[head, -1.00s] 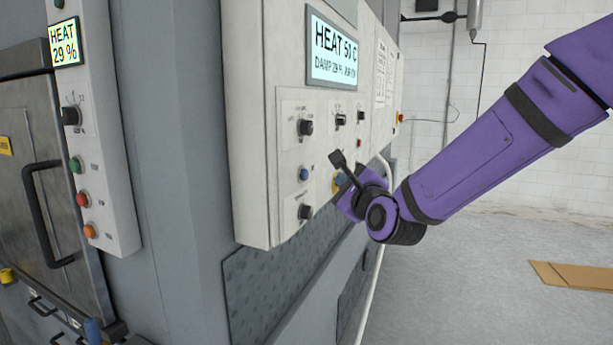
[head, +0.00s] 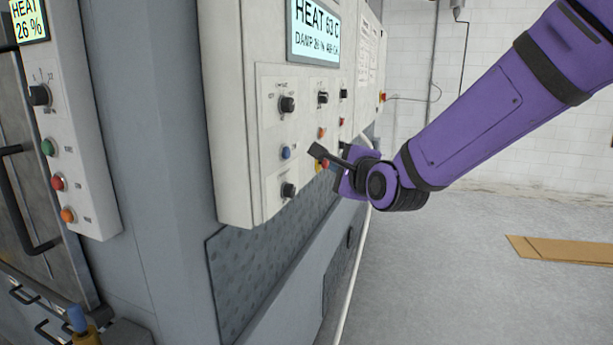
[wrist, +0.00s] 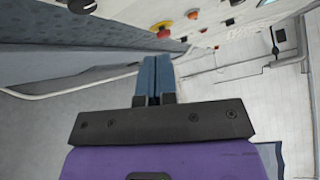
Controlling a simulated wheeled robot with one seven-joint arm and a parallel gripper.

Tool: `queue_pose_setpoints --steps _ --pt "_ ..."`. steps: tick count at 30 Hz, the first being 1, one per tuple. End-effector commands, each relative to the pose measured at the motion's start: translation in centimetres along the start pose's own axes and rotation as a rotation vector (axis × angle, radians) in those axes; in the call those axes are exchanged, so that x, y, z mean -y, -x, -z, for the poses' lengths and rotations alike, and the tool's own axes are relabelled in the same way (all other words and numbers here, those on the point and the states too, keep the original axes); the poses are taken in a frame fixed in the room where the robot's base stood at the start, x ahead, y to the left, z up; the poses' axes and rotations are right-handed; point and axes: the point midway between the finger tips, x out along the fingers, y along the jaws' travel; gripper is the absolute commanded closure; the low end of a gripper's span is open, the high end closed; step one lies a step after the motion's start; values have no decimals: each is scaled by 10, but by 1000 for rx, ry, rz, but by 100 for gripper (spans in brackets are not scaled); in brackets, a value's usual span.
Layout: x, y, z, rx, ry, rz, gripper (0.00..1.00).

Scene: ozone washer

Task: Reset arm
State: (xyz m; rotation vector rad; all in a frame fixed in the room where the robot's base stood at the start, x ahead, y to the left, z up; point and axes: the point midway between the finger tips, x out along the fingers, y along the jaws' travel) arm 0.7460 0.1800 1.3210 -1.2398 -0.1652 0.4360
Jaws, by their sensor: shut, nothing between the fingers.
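My gripper (head: 318,152) is at the end of my purple arm, in front of the lower right part of the white control panel (head: 232,130). In the wrist view my gripper (wrist: 154,66) shows two blue-grey fingers pressed together with nothing between them. The panel's knobs and buttons show past the fingertips in the wrist view. In the head view the gripper overlaps the panel near a red button (head: 325,163) on a yellow base; I cannot tell whether it touches.
A display (head: 316,30) reads HEAT 63 C. A second panel (head: 90,190) stands at the left beside a metal door with a black handle (head: 20,200). A blue button (head: 286,153) and a black knob (head: 288,190) sit left of the gripper. Flat cardboard (head: 565,250) lies on the open floor at right.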

Motion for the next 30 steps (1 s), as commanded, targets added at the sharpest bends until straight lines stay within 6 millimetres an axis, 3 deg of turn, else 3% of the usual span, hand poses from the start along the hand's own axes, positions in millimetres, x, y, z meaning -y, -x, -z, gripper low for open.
queue_pose_setpoints --steps 8,15,24,30 --pt "7 75 39 -123 595 -295 100" --pt "13 164 74 -139 988 -588 100" --pt "7 296 101 31 1316 -939 100" --pt "-7 362 107 213 1424 -1072 100"
